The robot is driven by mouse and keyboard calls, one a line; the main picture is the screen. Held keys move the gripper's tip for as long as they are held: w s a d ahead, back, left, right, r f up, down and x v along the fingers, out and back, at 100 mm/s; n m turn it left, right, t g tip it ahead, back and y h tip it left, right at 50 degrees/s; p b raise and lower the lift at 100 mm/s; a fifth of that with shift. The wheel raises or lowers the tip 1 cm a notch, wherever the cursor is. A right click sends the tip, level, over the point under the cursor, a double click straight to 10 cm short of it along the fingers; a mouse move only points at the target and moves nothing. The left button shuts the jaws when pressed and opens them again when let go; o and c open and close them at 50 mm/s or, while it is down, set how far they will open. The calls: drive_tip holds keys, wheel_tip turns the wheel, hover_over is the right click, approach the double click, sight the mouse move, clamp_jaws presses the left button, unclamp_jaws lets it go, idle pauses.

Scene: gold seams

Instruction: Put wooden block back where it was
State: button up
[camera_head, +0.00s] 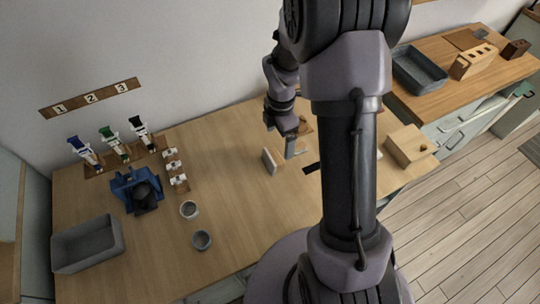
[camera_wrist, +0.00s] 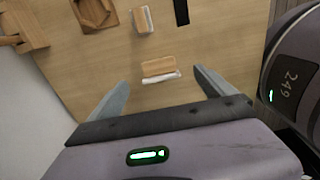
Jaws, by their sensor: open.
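In the wrist view a small light wooden block (camera_wrist: 158,67) with a white lower edge lies on the table, between and beyond my two fingertips, not touched by them. A small upright block with a light wood face shows in the head view (camera_head: 269,161); it stands on the table left of my gripper. My gripper (camera_wrist: 162,92) is open and empty. In the head view my gripper (camera_head: 291,146) hangs low over the back of the table, partly hidden by my arm. A second small block (camera_wrist: 142,18) with pale sides stands farther off in the wrist view.
A black strip (camera_wrist: 181,11) and a wooden hollowed piece (camera_wrist: 95,12) lie near the blocks. A grey bin (camera_head: 88,244), blue device (camera_head: 136,188) and cups (camera_head: 202,239) stand left. The front middle is clear.

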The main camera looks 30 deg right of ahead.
sight(277, 156)
wheel_tip(277, 156, down, 6)
drive_tip(key=shift+f+b, duration=0.25)
drive_tip(key=shift+b, duration=0.7)
drive_tip(key=f+b, duration=0.1)
drive_tip(key=f, duration=0.2)
drive_tip(key=f+b, duration=0.1)
drive_tip(key=f, duration=0.1)
drive_tip(key=shift+w+a+b, duration=0.1)
drive_tip(key=shift+w+b, duration=0.15)
drive_tip(key=shift+b, duration=0.1)
drive_tip(key=shift+r, duration=0.15)
drive_tip(key=shift+c, duration=0.4)
drive_tip(key=c, duration=1.5)
drive_tip(key=shift+r, duration=0.15)
drive_tip(key=shift+c, duration=0.2)
